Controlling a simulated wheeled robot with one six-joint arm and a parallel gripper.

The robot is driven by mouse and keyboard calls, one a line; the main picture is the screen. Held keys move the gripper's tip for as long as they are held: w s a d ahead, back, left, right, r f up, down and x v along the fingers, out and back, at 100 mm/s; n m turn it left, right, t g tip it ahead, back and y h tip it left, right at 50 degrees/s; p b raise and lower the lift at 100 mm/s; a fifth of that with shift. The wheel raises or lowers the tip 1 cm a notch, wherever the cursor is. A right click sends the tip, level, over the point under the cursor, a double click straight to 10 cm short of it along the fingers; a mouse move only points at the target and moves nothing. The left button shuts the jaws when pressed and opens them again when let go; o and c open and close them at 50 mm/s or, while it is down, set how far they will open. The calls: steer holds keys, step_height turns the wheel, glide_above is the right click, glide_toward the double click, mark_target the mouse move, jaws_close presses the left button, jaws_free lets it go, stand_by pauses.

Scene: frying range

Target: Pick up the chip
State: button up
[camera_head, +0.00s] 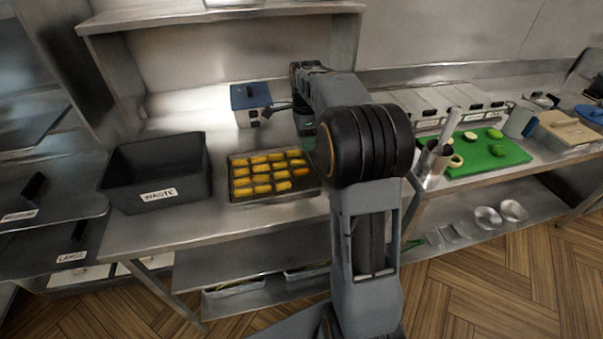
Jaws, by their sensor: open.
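Several yellow chips (262,178) lie in rows in a dark metal tray (236,200) on the steel counter, left of my arm. Which one is meant I cannot tell. My gripper (274,108) shows only in part, small and dark, beyond the tray and near the blue-topped box. It is open, with no chip visible at it. My own arm hides the area to the right of the tray.
A black bin marked WASTE (157,172) stands left of the tray. A blue-and-white box (251,103) stands behind it. At right are a green cutting board (490,155) and a metal utensil pot (432,166). An upper shelf (220,14) overhangs the counter.

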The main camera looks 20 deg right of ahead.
mark_target(305, 170)
step_height(305, 170, down, 12)
steer(key=shift+r, duration=0.15)
stand_by(0.5)
jaws_close()
stand_by(0.3)
